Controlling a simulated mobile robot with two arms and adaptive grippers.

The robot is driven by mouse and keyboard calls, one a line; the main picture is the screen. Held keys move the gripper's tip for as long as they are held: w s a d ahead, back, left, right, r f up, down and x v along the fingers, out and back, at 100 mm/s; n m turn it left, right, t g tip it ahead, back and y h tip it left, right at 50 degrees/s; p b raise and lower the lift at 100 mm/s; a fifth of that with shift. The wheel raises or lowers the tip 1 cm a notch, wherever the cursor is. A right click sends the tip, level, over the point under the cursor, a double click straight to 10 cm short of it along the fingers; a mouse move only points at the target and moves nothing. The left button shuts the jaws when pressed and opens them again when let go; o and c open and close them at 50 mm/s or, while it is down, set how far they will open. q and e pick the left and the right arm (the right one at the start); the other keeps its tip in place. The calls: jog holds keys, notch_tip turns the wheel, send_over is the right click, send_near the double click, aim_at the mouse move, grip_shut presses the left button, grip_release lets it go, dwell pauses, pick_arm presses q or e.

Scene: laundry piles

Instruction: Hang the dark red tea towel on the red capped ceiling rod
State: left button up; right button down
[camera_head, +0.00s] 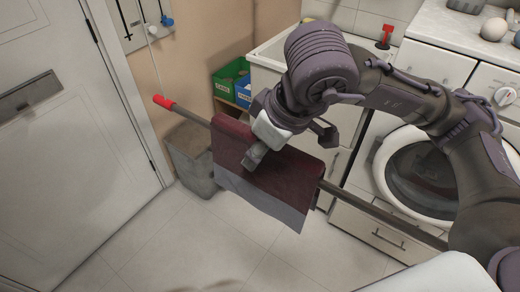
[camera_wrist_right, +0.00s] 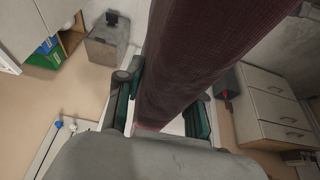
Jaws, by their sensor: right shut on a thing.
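The dark red tea towel (camera_head: 287,178) lies over the middle of the ceiling rod (camera_head: 190,115), which has a red cap at its upper left end. The rod comes out on both sides of the cloth. A grey cloth edge (camera_head: 265,205) shows below the towel's red part; I cannot tell whether it belongs to it. My right gripper (camera_head: 256,158) is at the towel's upper front, shut on it. In the right wrist view the towel (camera_wrist_right: 205,50) runs between the two fingers (camera_wrist_right: 165,108). My left gripper is not in view.
A white door (camera_head: 60,140) stands at the left. A grey bin (camera_head: 192,158) and green and blue boxes (camera_head: 230,75) are behind the rod. A washing machine (camera_head: 420,175) and drawers stand at the right, behind my arm. The tiled floor (camera_head: 190,240) is clear.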

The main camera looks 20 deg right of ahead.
jog(key=shift+f, duration=0.1)
jog(key=c, duration=0.6)
grip_release()
jog(key=shift+c, duration=0.2)
